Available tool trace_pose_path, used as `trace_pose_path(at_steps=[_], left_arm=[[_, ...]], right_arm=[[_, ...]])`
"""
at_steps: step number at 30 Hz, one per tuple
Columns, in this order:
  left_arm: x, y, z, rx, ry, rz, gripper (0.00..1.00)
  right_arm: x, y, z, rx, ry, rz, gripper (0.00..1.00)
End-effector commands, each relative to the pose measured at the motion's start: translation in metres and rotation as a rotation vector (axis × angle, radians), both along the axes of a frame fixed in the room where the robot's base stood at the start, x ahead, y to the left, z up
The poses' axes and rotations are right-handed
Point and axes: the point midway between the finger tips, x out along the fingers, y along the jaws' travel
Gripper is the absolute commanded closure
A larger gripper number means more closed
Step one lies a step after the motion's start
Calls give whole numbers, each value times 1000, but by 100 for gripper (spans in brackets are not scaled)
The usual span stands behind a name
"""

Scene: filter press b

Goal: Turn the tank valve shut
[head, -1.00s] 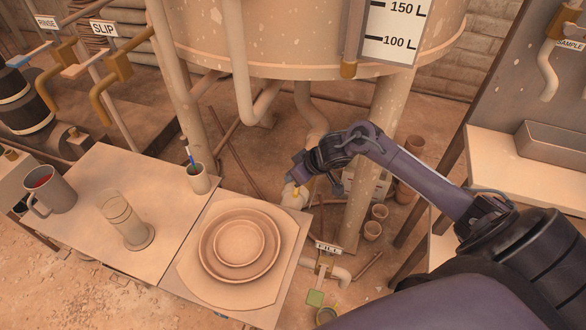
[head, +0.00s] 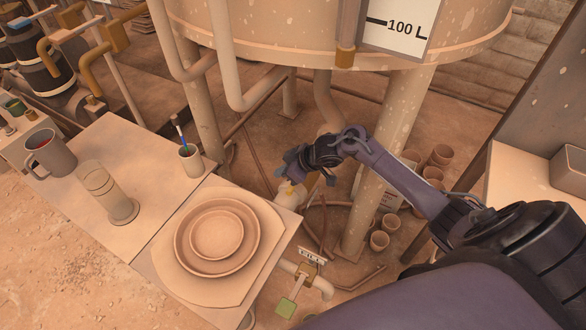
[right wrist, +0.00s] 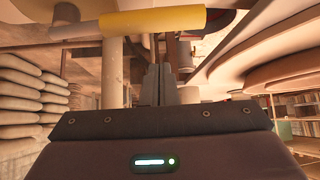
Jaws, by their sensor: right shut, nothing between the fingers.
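The tank (head: 330,45) stands at the top centre in the head view. A pipe drops from it towards a pale valve body (head: 289,198) with a yellow handle (head: 291,184), just beyond the table's right edge. My right gripper (head: 284,173) is right at this handle and partly hides it. In the right wrist view the yellow handle (right wrist: 152,21) lies across the top, ahead of my shut, empty fingers (right wrist: 158,84). I cannot tell whether they touch it. My left gripper is not in view.
Stacked dishes (head: 217,233) on a board, a glass cylinder (head: 108,192), a mug (head: 50,155) and a brush cup (head: 191,160) stand on the table. A green-handled valve (head: 286,307) with a tilted label is below its right edge. Pots (head: 379,241) stand near a tank leg.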

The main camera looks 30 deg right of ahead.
Motion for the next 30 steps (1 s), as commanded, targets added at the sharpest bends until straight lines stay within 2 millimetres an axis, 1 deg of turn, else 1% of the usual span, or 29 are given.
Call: trace_pose_path(at_steps=[1,2,3,6,12,30], left_arm=[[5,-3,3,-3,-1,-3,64],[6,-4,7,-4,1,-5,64],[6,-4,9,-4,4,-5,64],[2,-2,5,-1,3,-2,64],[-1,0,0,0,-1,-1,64],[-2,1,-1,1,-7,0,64]], right_arm=[[6,5,-9,2,1,-1,100],[9,7,-12,2,1,-1,100],[7,5,-14,-2,1,-2,100],[-8,-6,-15,-4,2,-1,100],[-21,-16,-18,-1,0,-1,100],[-24,-19,-18,-2,1,-1,100]])
